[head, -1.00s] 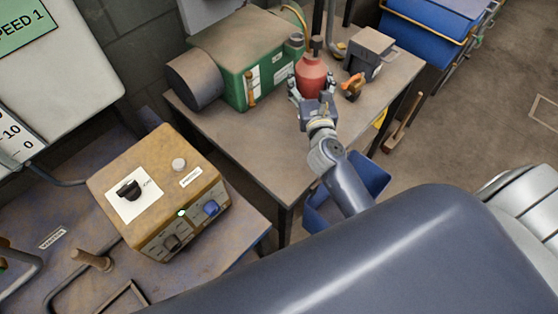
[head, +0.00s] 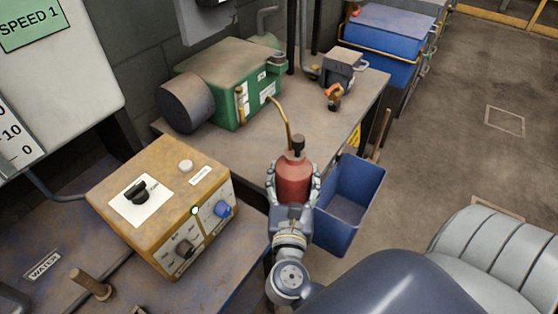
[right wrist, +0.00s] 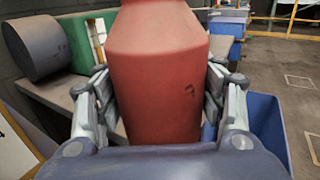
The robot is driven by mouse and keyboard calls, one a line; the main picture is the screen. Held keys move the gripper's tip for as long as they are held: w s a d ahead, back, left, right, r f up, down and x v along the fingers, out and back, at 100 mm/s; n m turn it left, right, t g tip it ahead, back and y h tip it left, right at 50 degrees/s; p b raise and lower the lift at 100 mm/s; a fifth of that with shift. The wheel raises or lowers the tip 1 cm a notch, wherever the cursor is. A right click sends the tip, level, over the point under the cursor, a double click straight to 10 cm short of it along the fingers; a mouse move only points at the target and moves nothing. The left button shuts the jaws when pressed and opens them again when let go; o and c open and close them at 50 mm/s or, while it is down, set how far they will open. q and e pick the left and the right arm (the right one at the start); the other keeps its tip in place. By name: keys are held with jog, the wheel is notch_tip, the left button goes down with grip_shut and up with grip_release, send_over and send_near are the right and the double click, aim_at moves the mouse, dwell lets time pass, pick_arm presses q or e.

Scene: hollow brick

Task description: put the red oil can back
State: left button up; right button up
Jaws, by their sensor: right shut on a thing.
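The red oil can (head: 294,176) has a dark cap and a thin brass spout that rises up and to the left. My right gripper (head: 293,190) is shut on its body, one finger on each side. The can is upright and appears held in front of the near edge of the back table. In the right wrist view the can (right wrist: 155,75) fills the middle, between the fingers of my right gripper (right wrist: 158,110); its top is cut off there. My left gripper is not in view.
The back table (head: 230,150) carries a green machine (head: 235,85), a grey vise-like block (head: 342,68) and a small orange-handled tool (head: 334,96). A blue bin (head: 350,200) is right of the can. A yellow control box (head: 165,200) stands on the left bench. The table's middle is bare.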

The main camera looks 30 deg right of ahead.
jog(key=w+d, duration=0.1)
jog(key=w, duration=0.2)
jog(key=w+d, duration=0.1)
jog(key=w, duration=0.2)
jog(key=w+d, duration=0.1)
jog(key=w, duration=0.2)
jog(key=shift+w+d+f, duration=0.3)
jog(key=shift+f, duration=0.1)
jog(key=shift+w+d+f, duration=0.1)
jog(key=shift+w+d, duration=0.2)
jog(key=shift+w, duration=0.5)
notch_tip(320, 180, down, 4)
jog(key=b, duration=0.3)
jog(key=shift+r, duration=0.25)
jog(key=shift+f+b, duration=0.2)
jog(key=shift+b, duration=0.1)
jog(key=o, duration=1.5)
jog(key=shift+c, duration=0.2)
